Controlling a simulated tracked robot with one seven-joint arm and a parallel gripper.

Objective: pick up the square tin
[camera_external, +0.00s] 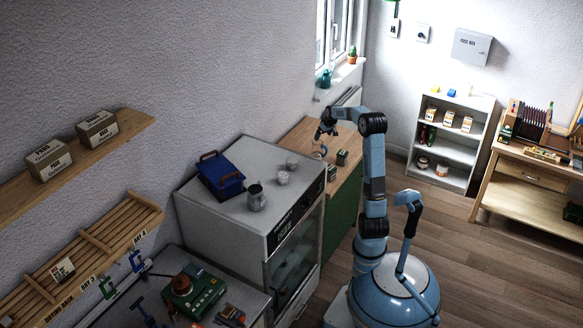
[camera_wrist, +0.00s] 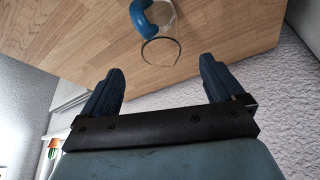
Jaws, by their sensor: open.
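A small dark boxy tin (camera_external: 342,158), likely the square tin, stands on the wooden counter (camera_external: 301,134) beyond the white cabinet. Another small dark item (camera_external: 331,172) is just in front of it. My gripper (camera_external: 326,131) is above the counter, up and to the left of the tin in the picture. In the wrist view my gripper (camera_wrist: 161,65) has its two dark fingers wide apart with nothing between them. The tin cannot be made out in the wrist view.
In the wrist view, a blue curved object (camera_wrist: 142,18) with a clear part and a thin dark ring (camera_wrist: 160,52) are on the wood. A white cabinet (camera_external: 228,218) holds a blue case (camera_external: 220,176), metal jug (camera_external: 256,197) and cups. The window wall borders the counter.

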